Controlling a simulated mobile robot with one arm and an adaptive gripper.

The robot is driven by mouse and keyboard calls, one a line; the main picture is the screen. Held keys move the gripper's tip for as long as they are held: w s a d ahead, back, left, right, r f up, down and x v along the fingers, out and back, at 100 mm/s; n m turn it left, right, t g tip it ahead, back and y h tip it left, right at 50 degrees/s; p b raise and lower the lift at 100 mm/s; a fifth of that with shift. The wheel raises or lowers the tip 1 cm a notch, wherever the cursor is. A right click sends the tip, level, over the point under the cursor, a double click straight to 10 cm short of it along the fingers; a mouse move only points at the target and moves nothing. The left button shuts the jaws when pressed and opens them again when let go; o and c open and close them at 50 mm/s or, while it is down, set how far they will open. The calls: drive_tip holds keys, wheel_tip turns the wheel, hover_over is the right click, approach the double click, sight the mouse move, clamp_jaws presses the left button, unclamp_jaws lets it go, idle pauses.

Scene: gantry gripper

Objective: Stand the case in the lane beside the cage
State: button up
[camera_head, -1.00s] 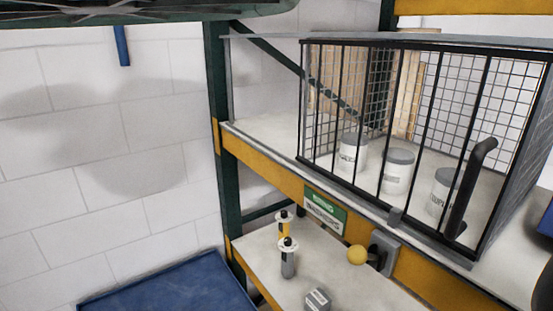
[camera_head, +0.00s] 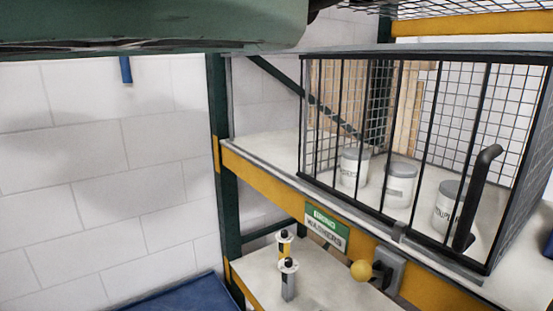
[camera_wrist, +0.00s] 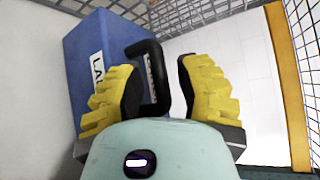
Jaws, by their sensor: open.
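A blue case (camera_wrist: 85,50) with a white label and a black handle (camera_wrist: 156,60) fills the upper left of the wrist view. My gripper (camera_wrist: 160,78) is open, with its yellow-padded fingers on either side of the handle. Whether a finger touches the handle I cannot tell. In the head view, the black wire cage (camera_head: 396,150) stands on the upper shelf with several pale tubs inside. A blue piece (camera_head: 548,248) shows at the right edge, right of the cage; it may be the case. My gripper is outside the head view.
Wire mesh (camera_wrist: 205,12) and a yellow beam (camera_wrist: 285,90) border the wrist view. In the head view, the upper shelf (camera_head: 265,150) is bare left of the cage.

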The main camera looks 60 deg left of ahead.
drive_tip(key=b+v, duration=0.7)
drive_tip(key=v, duration=0.5)
drive_tip(key=shift+f, duration=0.1)
